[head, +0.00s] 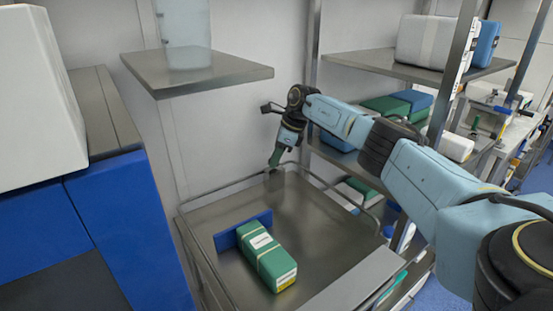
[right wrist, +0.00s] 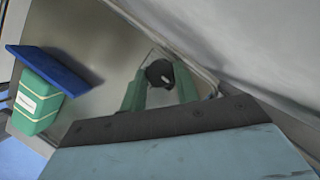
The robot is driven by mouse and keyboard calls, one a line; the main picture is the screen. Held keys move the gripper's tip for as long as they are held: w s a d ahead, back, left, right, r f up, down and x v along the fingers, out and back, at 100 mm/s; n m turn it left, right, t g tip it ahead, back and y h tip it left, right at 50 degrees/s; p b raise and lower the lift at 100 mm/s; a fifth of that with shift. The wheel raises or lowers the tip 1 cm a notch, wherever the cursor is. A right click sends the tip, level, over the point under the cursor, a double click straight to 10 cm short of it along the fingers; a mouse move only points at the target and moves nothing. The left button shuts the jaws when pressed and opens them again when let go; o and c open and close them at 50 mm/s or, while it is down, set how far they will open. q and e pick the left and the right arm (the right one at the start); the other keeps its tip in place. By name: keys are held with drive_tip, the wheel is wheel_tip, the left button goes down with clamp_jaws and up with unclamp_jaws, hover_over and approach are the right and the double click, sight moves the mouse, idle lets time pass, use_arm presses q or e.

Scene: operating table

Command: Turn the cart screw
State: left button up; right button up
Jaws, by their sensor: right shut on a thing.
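The steel cart (head: 205,218) has a flat tray top with a thin rail around it. My right gripper (head: 274,160) reaches down to the cart's far edge, near the wall. In the right wrist view its two green fingers (right wrist: 160,90) stand on either side of a dark round knob, the cart screw (right wrist: 158,72), and are shut on it. In the head view the screw is hidden by the gripper. My left gripper is not in view.
A green box (head: 265,255) with pale straps lies on the cart beside a blue plate (head: 242,230), clear of my right gripper. A steel shelf (head: 200,78) overhangs at the left. Blue cabinets (head: 130,225) stand left, and loaded shelving (head: 390,65) stands behind my right arm.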

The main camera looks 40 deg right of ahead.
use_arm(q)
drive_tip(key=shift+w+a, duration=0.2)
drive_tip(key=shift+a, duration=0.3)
use_arm(e)
drive_tip(key=o, duration=0.7)
drive_tip(key=shift+o, duration=1.3)
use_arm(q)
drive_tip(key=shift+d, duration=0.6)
use_arm(e)
drive_tip(key=shift+r, duration=0.15)
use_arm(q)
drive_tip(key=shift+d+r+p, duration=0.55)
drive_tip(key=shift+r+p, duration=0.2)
use_arm(e)
drive_tip(key=v, duration=1.3)
drive_tip(key=shift+d, duration=0.1)
